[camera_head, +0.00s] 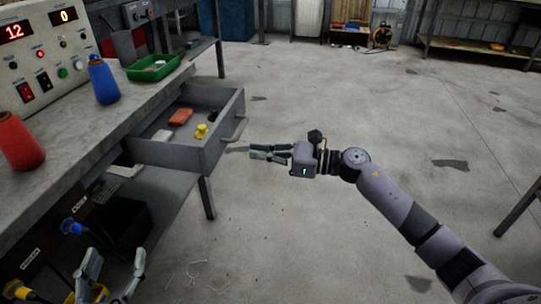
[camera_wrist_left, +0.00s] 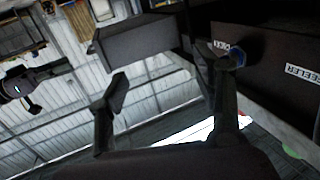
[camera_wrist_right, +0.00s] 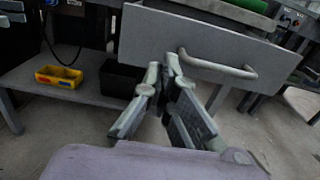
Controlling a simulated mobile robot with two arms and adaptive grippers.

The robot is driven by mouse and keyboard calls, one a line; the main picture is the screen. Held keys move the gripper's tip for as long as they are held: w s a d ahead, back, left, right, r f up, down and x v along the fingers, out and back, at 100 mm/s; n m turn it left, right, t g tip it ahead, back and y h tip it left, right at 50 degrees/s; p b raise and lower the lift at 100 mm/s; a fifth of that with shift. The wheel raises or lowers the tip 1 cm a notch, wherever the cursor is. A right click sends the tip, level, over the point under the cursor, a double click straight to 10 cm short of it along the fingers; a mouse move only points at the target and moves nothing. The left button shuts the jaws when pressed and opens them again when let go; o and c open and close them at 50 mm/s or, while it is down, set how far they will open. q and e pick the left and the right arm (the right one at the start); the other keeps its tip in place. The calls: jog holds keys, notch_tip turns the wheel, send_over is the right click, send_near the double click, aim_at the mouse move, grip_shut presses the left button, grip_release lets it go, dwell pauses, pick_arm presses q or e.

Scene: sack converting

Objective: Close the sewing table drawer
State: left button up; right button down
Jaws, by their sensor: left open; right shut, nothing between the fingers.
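The sewing table drawer (camera_head: 217,142) is pulled out from under the grey table (camera_head: 107,122), holding a red item (camera_head: 181,117) and a yellow item (camera_head: 201,131). Its bar handle (camera_head: 238,130) is on the front. My right gripper (camera_head: 254,152) is shut and empty, in front of the drawer with a gap in the head view. In the right wrist view the fingertips (camera_wrist_right: 168,66) appear against the drawer front (camera_wrist_right: 150,38), left of the handle (camera_wrist_right: 217,66); contact cannot be told. My left gripper (camera_head: 114,270) is open and empty, low at the table's left side.
A red bottle (camera_head: 19,145), a blue bottle (camera_head: 103,82), a green tray (camera_head: 153,68) and a control box (camera_head: 45,55) stand on the table. A table leg (camera_head: 207,198) is below the drawer. The floor in front of the drawer is clear.

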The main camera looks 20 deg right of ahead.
aim_at(216, 147)
jog(key=x, duration=0.7)
jog(key=shift+w+a, duration=0.2)
jog(key=shift+w, duration=0.05)
pick_arm(q)
jog(key=shift+d+r+t+h, duration=0.15)
jog(key=shift+r+t, duration=0.2)
jog(key=shift+r, duration=0.3)
jog(key=shift+d+r+t+h, duration=0.15)
jog(key=shift+r+t, duration=0.2)
jog(key=shift+r, duration=0.25)
pick_arm(e)
jog(key=shift+w+a, duration=0.25)
jog(key=shift+a, duration=0.15)
pick_arm(q)
jog(key=shift+a, duration=0.1)
